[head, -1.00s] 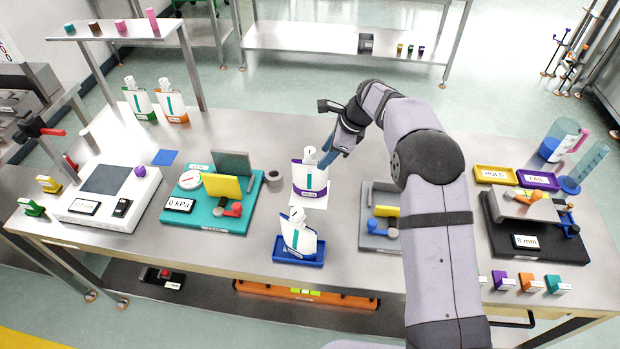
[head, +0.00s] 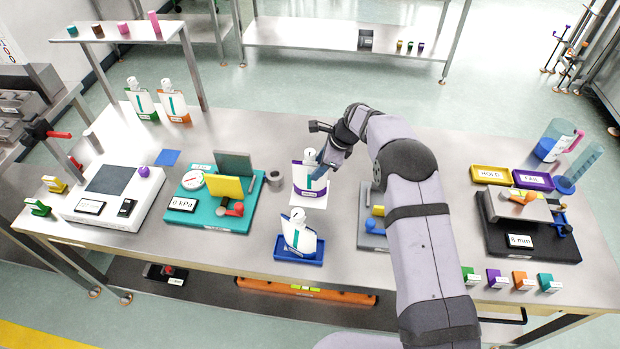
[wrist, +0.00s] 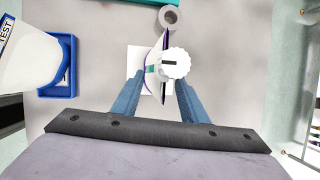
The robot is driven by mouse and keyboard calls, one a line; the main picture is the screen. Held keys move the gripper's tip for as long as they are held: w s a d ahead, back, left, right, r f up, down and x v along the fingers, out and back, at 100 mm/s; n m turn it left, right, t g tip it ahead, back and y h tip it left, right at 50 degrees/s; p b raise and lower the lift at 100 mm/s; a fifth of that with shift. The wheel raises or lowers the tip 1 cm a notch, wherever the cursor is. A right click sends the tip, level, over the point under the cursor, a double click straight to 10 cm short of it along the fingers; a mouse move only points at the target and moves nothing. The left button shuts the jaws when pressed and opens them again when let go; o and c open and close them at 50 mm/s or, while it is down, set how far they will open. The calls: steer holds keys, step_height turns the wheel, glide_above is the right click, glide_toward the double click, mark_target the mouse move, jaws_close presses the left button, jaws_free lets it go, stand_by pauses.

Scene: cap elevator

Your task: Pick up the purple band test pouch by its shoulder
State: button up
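The purple band test pouch (head: 306,183) stands upright on a white square (head: 312,202) in the middle of the bench. It is white with a purple edge, a teal stripe and a white cap. In the wrist view the pouch (wrist: 154,72) is seen from above, its cap toward the right. My gripper (head: 320,170) is at the pouch's right side in the head view, partly covering it. In the wrist view my gripper (wrist: 158,92) is open, one blue finger on each side of the pouch's near part. Gaps show, and contact cannot be told.
A second pouch (head: 298,238) stands in a blue tray (head: 312,256) in front; the tray is left in the wrist view. A grey cup (head: 275,180) and a teal gauge station (head: 205,215) are to the left. A grey fixture (head: 368,232) stands to the right, partly behind my arm.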

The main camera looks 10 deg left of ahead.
jaws_close()
steer(key=shift+r, duration=0.15)
